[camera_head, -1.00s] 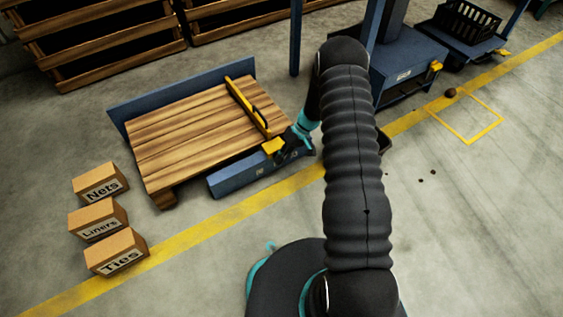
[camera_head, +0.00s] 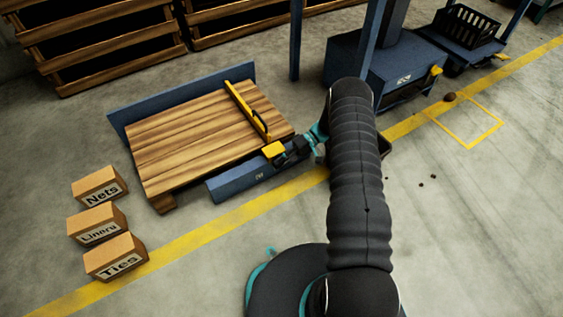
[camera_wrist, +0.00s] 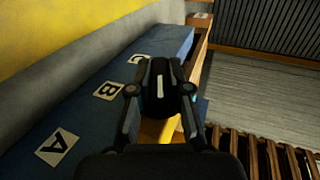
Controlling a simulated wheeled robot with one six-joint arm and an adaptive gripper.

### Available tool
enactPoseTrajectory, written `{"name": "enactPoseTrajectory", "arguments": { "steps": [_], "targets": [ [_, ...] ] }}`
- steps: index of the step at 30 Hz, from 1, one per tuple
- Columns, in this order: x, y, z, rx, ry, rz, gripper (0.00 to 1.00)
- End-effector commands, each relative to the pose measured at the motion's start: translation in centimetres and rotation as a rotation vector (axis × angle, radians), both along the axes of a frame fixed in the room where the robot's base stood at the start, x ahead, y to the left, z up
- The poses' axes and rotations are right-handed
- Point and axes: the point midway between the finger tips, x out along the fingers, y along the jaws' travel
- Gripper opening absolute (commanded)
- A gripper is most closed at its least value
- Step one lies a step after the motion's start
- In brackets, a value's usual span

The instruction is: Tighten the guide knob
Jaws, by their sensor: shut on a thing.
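The guide is a yellow bar (camera_head: 246,108) lying across the wooden deck, with a yellow block (camera_head: 273,150) at its near end over the blue rail (camera_head: 235,186). The guide knob (camera_wrist: 160,88) is black with a white line, which stands about upright in the wrist view. My gripper (camera_wrist: 160,92) has one finger on each side of the knob and is shut on it. In the head view my gripper (camera_head: 291,152) is at the yellow block and hides the knob. The blue rail also shows in the wrist view (camera_wrist: 85,122), with white plates lettered A, B and C.
Cartons marked Nets (camera_head: 100,187), Liners (camera_head: 98,224) and Ties (camera_head: 116,257) stand at left. A blue machine (camera_head: 395,65) and a black crate (camera_head: 469,24) are at upper right. A yellow floor line (camera_head: 200,231) runs past the rail. Floor right of my arm is mostly clear.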

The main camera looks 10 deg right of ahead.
Motion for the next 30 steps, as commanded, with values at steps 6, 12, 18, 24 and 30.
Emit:
{"name": "enactPoseTrajectory", "arguments": {
  "steps": [6, 12, 18, 24, 30],
  "targets": [
    [-0.1, 0.0, 0.0, 0.003, 0.003, 0.001, 0.0],
    [-0.1, 0.0, 0.0, 0.003, 0.003, 0.001, 0.3],
    [0.0, 0.0, 0.0, 0.002, 0.002, 0.001, 0.43],
    [0.0, -0.2, 0.1, 0.002, 0.001, 0.0, 0.43],
    [0.8, -2.3, 1.0, 0.002, -0.001, -0.001, 0.43]
  ]
}}
